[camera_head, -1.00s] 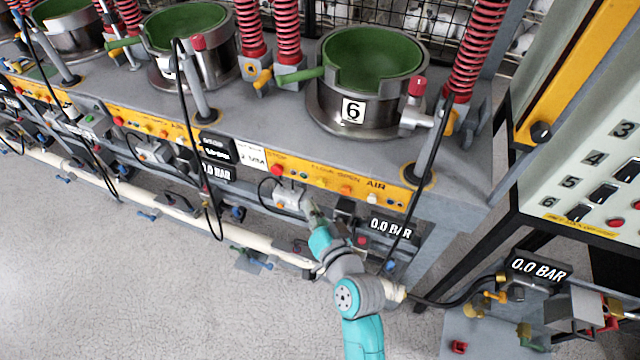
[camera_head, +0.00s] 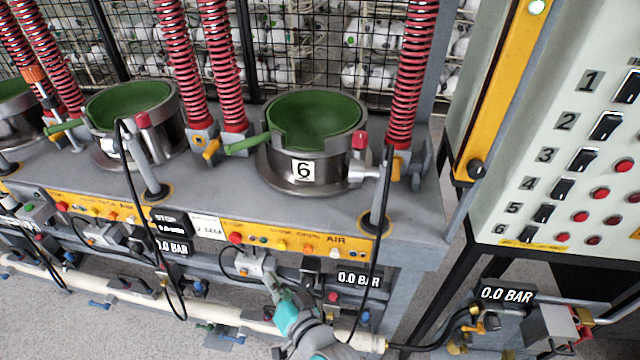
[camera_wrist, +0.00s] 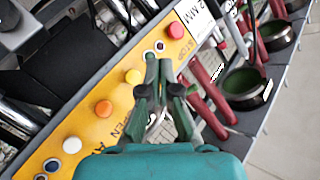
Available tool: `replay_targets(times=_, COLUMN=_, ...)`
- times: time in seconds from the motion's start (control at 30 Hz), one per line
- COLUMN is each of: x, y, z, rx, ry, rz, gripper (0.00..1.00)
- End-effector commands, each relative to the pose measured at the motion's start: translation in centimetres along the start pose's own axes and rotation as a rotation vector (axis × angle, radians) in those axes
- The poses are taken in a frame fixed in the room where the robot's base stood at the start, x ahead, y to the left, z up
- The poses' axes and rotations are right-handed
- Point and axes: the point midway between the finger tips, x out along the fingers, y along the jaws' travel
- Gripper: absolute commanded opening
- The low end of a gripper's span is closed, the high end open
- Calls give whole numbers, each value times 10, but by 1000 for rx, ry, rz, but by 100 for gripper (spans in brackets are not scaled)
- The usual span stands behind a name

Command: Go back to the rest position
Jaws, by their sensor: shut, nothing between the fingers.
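My gripper (camera_head: 272,283) is at the front of the press bench, below the yellow button strip (camera_head: 290,238) in the head view. In the wrist view its two dark fingers (camera_wrist: 159,62) are together with nothing between them. The yellow strip with red, yellow, orange and white buttons (camera_wrist: 103,108) lies behind and beside the fingers. I cannot tell whether the fingertips touch the strip. My teal wrist fills the bottom of the wrist view.
Press 6 (camera_head: 303,172), with a green bowl, stands on the bench above my gripper. Black hoses hang nearby. A numbered switch panel (camera_head: 560,150) stands at right. A 0.0 BAR display (camera_head: 360,279) is right of my gripper.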

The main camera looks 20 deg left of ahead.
Motion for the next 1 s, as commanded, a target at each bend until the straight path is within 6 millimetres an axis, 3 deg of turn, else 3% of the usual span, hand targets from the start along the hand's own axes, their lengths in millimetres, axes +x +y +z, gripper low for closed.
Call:
replay_targets(times=0.2, x=-7, y=8, z=2, rx=-2, ry=7, rz=18, gripper=0)
replay_targets(times=0.37, x=-48, y=47, z=13, rx=-16, ry=42, rz=108, gripper=0)
replay_targets(times=0.5, x=-106, y=88, z=26, rx=-44, ry=88, rz=225, gripper=0)
replay_targets(times=0.7, x=-193, y=125, z=43, rx=-92, ry=145, rz=386, gripper=0)
replay_targets(times=0.87, x=-262, y=137, z=55, rx=-135, ry=179, rz=507, gripper=0)
replay_targets(times=1.0, x=-319, y=137, z=63, rx=-174, ry=202, rz=608, gripper=0)
